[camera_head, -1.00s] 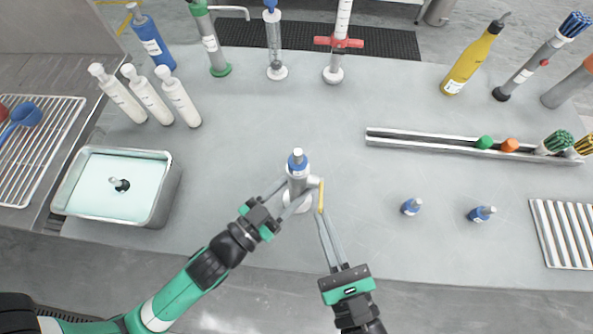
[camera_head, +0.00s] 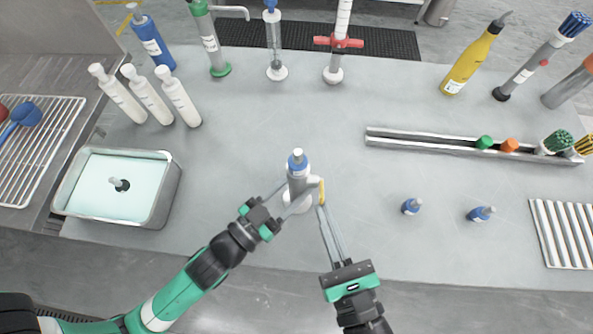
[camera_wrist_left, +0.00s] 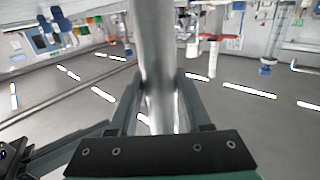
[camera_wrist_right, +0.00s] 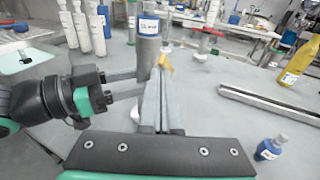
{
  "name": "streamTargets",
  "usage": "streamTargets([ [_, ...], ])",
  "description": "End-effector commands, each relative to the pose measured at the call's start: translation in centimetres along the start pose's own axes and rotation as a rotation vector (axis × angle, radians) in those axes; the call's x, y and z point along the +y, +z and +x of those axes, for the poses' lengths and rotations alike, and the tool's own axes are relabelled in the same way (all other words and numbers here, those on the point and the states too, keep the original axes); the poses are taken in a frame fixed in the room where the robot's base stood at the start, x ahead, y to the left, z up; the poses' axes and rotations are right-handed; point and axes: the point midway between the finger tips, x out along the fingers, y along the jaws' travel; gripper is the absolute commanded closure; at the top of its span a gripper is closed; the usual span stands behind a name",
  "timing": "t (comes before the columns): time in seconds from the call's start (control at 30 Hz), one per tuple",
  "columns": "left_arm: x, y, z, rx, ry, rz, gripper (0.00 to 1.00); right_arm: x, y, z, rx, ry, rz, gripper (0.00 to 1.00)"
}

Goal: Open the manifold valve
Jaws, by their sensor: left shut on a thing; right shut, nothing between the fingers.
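The manifold is a grey upright cylinder (camera_head: 299,186) with a blue band, a white top and a round white base, in the middle of the table. A short side arm on its right carries a yellow valve handle (camera_head: 322,190). My left gripper (camera_head: 287,195) is shut on the cylinder, which stands between its fingers in the left wrist view (camera_wrist_left: 157,60). My right gripper (camera_head: 320,208) is shut and empty, its tips at the handle's near end. In the right wrist view the yellow handle (camera_wrist_right: 166,63) shows just beyond the fingertips; contact is unclear.
Two small blue bottles (camera_head: 411,207) (camera_head: 482,213) stand to the right. A metal rail (camera_head: 400,138) with colored caps lies behind them. A tray of pale liquid (camera_head: 75,190) and several white bottles (camera_head: 178,97) are at the left. The table around the manifold is clear.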

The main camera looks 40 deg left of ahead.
Motion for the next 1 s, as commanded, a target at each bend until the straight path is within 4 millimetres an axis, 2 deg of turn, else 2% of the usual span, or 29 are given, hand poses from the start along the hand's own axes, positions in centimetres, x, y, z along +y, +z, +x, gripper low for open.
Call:
streamTargets([
  [0.4, 0.0, 0.0, 0.0, 0.0, 0.0, 0.0, 1.0, -0.4, 1.6, 0.8, -0.002, 0.0, -0.001, 1.0],
  [1.0, 0.0, 0.0, 0.0, 0.0, 0.0, 0.0, 1.0, -0.7, 2.3, 1.5, -0.001, 0.001, -0.001, 1.0],
])
